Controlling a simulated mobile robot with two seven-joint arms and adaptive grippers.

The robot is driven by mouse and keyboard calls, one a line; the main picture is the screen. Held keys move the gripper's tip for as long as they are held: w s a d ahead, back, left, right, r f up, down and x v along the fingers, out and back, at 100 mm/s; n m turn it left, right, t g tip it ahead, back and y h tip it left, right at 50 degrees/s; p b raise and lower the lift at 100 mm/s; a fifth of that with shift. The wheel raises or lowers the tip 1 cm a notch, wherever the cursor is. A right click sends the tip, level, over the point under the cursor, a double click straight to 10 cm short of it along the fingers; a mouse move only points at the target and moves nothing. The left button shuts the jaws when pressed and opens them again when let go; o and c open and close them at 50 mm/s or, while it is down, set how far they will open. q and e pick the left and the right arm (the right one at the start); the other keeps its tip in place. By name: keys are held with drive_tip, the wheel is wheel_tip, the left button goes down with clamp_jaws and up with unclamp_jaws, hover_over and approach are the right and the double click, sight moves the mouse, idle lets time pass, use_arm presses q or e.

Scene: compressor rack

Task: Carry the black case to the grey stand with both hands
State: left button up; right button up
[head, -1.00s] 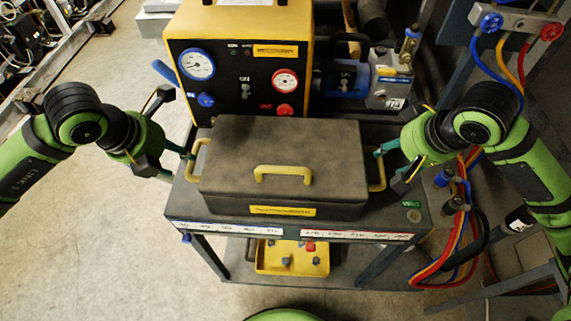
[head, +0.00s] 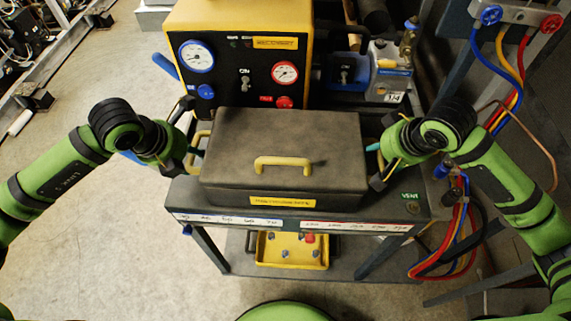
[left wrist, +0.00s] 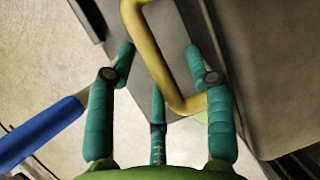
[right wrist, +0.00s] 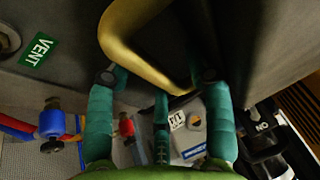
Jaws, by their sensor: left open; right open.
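My left gripper (head: 188,160) is at the case's left side handle. In the left wrist view its open teal fingers (left wrist: 162,75) stand on either side of the yellow side handle (left wrist: 150,45). My right gripper (head: 374,160) is at the right side handle. In the right wrist view its open fingers (right wrist: 155,77) stand on either side of that handle (right wrist: 140,50). I cannot identify a grey stand for certain.
A yellow and black gauge unit (head: 240,60) stands directly behind the case. A pump (head: 385,75) is behind it to the right. Coloured hoses (head: 455,240) hang at the cart's right side. A yellow tray (head: 292,250) is on the lower shelf.

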use_arm(q)
clamp_jaws()
use_arm(e)
clamp_jaws()
use_arm(q)
drive_tip(key=shift+w+r, duration=0.15)
drive_tip(key=shift+r, duration=0.1)
use_arm(e)
drive_tip(key=shift+w+r, duration=0.15)
drive_tip(key=shift+r, duration=0.1)
